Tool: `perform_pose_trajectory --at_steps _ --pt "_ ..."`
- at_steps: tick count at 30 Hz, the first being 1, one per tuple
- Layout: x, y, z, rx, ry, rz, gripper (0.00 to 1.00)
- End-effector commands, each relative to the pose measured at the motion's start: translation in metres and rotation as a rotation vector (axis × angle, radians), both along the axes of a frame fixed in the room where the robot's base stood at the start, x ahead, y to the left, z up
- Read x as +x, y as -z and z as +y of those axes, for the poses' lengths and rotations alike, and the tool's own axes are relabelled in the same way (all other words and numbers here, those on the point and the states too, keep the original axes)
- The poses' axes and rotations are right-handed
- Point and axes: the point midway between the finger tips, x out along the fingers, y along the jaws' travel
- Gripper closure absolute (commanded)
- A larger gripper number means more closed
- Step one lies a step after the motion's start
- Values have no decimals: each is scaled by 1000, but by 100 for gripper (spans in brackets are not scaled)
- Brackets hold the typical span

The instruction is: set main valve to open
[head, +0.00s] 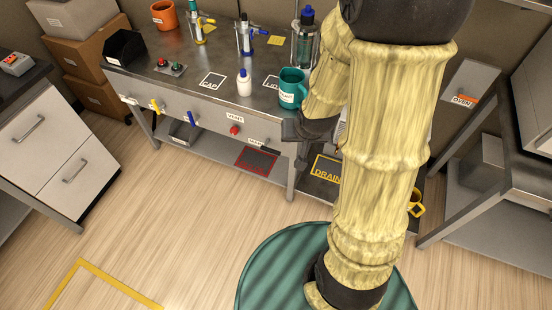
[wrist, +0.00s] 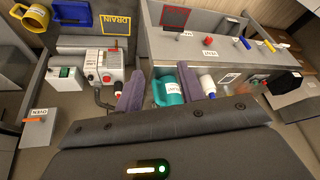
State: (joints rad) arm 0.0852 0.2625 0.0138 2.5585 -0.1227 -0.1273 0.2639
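A row of valve controls is on the bench's front panel. A yellow handle (head: 156,105) is at the left, a blue handle (head: 190,118) to its right, and a red knob (head: 235,130) under a VENT label further right. The same yellow handle (wrist: 268,46), blue handle (wrist: 245,43) and red knob (wrist: 210,42) show in the wrist view. My arm hides part of the bench.
A teal mug (head: 292,88) and a white bottle (head: 244,83) stand on the bench top (head: 215,95) near my gripper. A white box with a red button (wrist: 104,65) is beside the fingers in the wrist view. Open floor (head: 160,215) lies before the bench.

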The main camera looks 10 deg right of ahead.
Motion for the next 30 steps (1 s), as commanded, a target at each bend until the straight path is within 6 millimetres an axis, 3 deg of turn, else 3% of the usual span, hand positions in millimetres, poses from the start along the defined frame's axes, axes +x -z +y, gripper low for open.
perform_pose_trajectory --at_steps 1,9,15,24,30 --pt "9 39 -4 25 34 -29 61" --pt "52 149 -7 246 205 -239 61" --pt "66 221 -4 488 342 -377 61" --pt "62 310 -3 952 588 -555 61" --pt "48 341 -11 1229 738 -647 61"
